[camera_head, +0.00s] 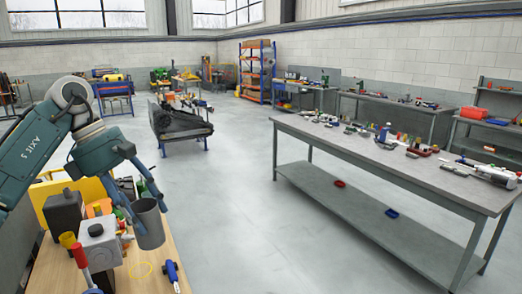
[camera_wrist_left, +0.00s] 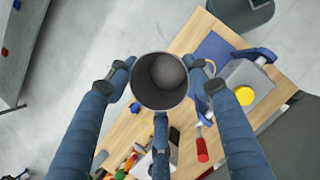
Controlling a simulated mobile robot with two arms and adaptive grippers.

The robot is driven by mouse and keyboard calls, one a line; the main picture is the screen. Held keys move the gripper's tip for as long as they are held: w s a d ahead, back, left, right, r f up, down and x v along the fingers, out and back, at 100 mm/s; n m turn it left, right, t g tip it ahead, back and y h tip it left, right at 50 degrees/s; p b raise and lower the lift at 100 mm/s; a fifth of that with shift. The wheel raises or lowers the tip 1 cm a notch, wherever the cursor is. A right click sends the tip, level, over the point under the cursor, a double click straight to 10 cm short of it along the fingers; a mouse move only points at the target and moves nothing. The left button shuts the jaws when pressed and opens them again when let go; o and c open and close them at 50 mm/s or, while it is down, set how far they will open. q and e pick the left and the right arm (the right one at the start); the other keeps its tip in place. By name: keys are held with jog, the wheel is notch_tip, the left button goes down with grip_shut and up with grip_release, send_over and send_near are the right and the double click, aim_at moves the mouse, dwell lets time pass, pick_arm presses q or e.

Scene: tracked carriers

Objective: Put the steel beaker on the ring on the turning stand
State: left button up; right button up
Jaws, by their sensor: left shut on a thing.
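The steel beaker (camera_head: 151,230) is a grey open cup, held upright or nearly so above the wooden bench at lower left. My left gripper (camera_head: 143,203) is shut on it. In the left wrist view the beaker (camera_wrist_left: 160,82) sits between the fingers of my left gripper (camera_wrist_left: 158,80), its open mouth towards the camera. A thin yellow ring (camera_head: 140,268) shows below the beaker in the head view. I cannot clearly make out the turning stand. My right gripper is not in view.
A grey box (camera_head: 98,243) stands left of the ring, with a red handle (camera_head: 79,256) beside it. A blue-handled tool (camera_head: 172,275) lies to the right. Coloured items crowd the bench's back. A long grey table (camera_head: 330,135) stands across open floor.

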pick_arm(q)
jog(key=s+d+f+m+g+y, duration=0.1)
jog(key=s+d+f+m+g, duration=0.3)
jog(key=s+d+f+m, duration=0.55)
jog(key=s+d+f+m+y, duration=0.35)
jog(key=s+f+m, duration=0.55)
jog(key=s+m, duration=0.3)
jog(key=a+n+g, duration=0.1)
jog(key=a+n, duration=0.1)
jog(key=a, duration=0.5)
notch_tip(320, 180, down, 14)
jog(key=b, duration=1.3)
jog(key=shift+b, duration=0.35)
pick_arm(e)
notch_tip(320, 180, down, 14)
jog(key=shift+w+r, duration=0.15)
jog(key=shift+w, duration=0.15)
